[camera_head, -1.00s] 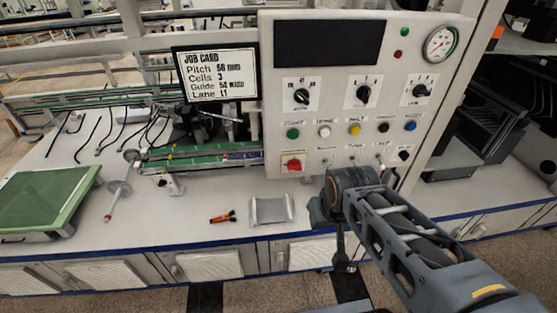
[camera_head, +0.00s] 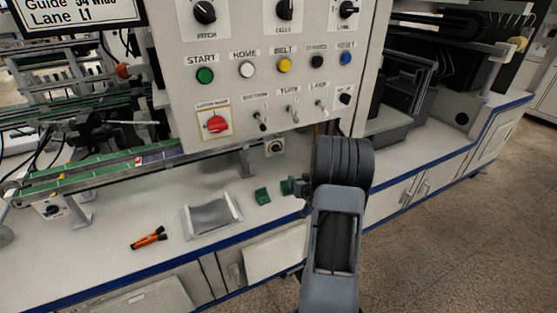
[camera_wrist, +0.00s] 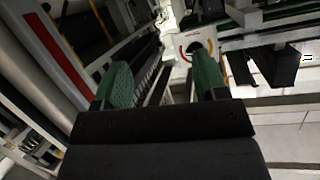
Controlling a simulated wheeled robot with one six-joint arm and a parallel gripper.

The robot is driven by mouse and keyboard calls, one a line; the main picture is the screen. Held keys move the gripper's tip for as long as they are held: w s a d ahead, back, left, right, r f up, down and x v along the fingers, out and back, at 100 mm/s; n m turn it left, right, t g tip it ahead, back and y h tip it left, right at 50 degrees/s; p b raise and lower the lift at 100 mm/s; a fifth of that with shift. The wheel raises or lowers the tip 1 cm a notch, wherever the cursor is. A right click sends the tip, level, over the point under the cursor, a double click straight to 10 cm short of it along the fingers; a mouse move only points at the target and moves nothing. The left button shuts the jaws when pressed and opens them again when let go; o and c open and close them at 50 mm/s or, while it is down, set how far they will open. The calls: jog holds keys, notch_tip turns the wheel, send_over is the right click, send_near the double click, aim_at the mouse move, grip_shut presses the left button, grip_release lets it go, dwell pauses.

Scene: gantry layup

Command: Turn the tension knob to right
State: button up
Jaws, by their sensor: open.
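A small dark knob on a white plate (camera_head: 274,147) sits under the control panel in the head view, on the machine's front side. In the wrist view, a dark round knob on a white plate with a coloured arc (camera_wrist: 195,47) lies ahead, near the right finger's tip. It seems to be the same knob; no tension label is legible. My gripper (camera_head: 276,191) is open and empty, its two green fingers low over the bench and apart from the knob. The fingers also show in the wrist view (camera_wrist: 163,75). The right finger partly covers the knob plate there.
The control panel (camera_head: 245,100), with switches and a red rotary switch (camera_head: 215,124), overhangs the bench. A grey tray (camera_head: 211,215) and an orange-black tool (camera_head: 148,238) lie left of my gripper. Green rails (camera_head: 110,165) run left. Bare bench top lies around the tray.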

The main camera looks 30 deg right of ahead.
aim_at(278, 151)
jog(key=w+r+t, duration=0.1)
jog(key=w, duration=0.4)
jog(key=w+r+t+y+b, duration=0.1)
jog(key=w+r, duration=0.1)
jog(key=w, duration=0.3)
jog(key=w+r+t, duration=0.1)
jog(key=w+t, duration=0.1)
jog(key=w, duration=0.3)
jog(key=shift+w+d+r+n+y, duration=0.15)
jog(key=shift+d+r+n+y, duration=0.05)
jog(key=shift+r+n+y, duration=0.1)
jog(key=shift+c, duration=0.2)
jog(key=shift+b, duration=0.4)
jog(key=c, duration=0.9)
